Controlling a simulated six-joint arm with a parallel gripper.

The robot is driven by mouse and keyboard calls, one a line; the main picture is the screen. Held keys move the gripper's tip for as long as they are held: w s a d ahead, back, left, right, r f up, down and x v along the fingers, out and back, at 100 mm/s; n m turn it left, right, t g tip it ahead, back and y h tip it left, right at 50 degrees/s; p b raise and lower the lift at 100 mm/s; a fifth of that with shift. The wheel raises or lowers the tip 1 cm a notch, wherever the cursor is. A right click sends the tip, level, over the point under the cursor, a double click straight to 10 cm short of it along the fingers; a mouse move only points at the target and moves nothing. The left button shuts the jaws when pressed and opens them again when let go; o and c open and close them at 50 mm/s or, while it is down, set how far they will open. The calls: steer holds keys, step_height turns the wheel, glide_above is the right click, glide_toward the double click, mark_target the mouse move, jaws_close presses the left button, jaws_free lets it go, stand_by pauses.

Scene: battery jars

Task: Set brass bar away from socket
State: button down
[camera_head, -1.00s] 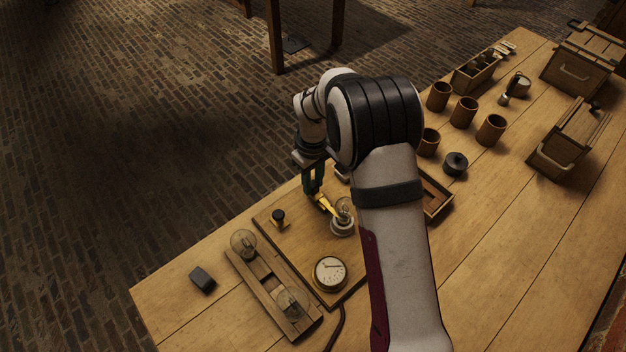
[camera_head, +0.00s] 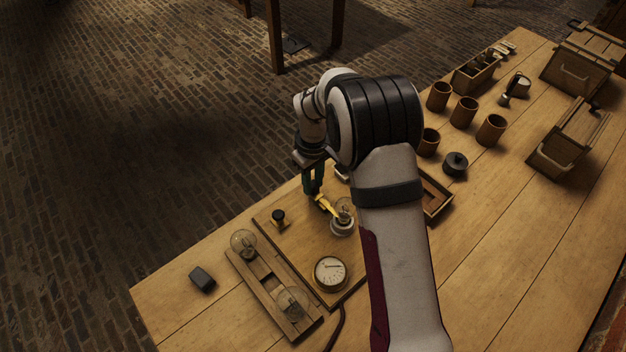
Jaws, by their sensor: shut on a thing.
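The brass bar (camera_head: 326,206) is a short yellow piece over the wooden board (camera_head: 297,250). My gripper (camera_head: 314,195) is shut on its upper left end, at the far side of the board. The bar's other end reaches toward the socket (camera_head: 341,227), a pale round base with a glass bulb (camera_head: 345,208) in it. I cannot tell whether the bar touches the socket. My arm hides part of the board's right side.
A dial gauge (camera_head: 331,273) and a black-topped brass post (camera_head: 278,218) stand on the board. A wooden rack (camera_head: 268,293) with bulbs lies to its left, with a dark block (camera_head: 202,279) beyond. Cups (camera_head: 464,111) and crates (camera_head: 577,72) stand at the right.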

steer(key=shift+w+a, duration=0.95)
steer(key=c, duration=0.6)
jaws_free()
steer(key=shift+c, duration=0.2)
step_height(320, 180, up, 16)
steer(key=shift+f, duration=0.1)
